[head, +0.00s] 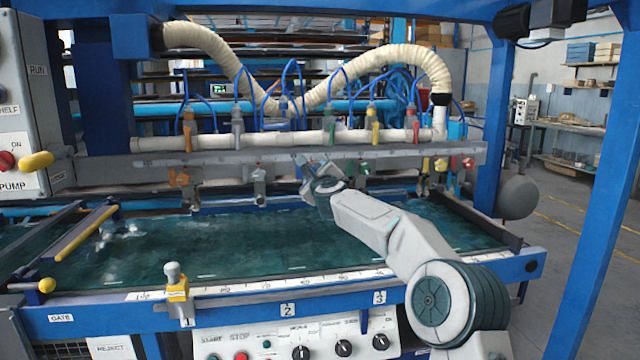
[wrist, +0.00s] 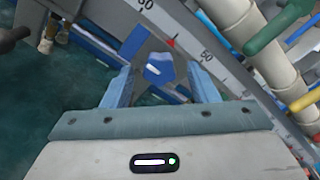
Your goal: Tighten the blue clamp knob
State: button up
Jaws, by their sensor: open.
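The blue clamp knob (wrist: 158,70) shows in the wrist view, just below a ruled metal rail. My gripper (wrist: 160,78) is open, with one blue finger on each side of the knob. Gaps show between the knob and both fingers, and I cannot tell the depth between them. In the head view, my gripper (head: 308,162) is small at the rear rail, near its middle. I cannot pick out the knob there.
The ruled rail (wrist: 225,72) crosses the wrist view, with a small red pointer by the knob. Pale pipe with coloured valve handles runs alongside it. In the head view, several taps hang below the rear rail (head: 220,160). The green water tank (head: 240,250) lies below my arm.

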jog(key=b+v, duration=0.6)
jog(key=v, duration=0.7)
jog(key=shift+s, duration=0.2)
jog(key=shift+r, duration=0.1)
jog(key=s+d+n+g+p, duration=0.2)
jog(key=s+n+g+p, duration=0.4)
jog(key=s+n+p, duration=0.65)
jog(key=s+d+f+n+g+h+p, duration=0.1)
jog(key=s+d+n+g+p, duration=0.3)
jog(key=s, duration=1)
jog(key=s+d+f+n+g+h+p, duration=0.2)
jog(key=s+d+n+g+h+p, duration=0.2)
jog(key=s+d+n+p, duration=0.3)
jog(key=s+d+p, duration=0.3)
jog(key=s+d, duration=0.4)
jog(key=s, duration=0.1)
jog(key=shift+s+d+f+g, duration=0.2)
jog(key=shift+s+f+g, duration=0.1)
jog(key=shift+f, duration=0.05)
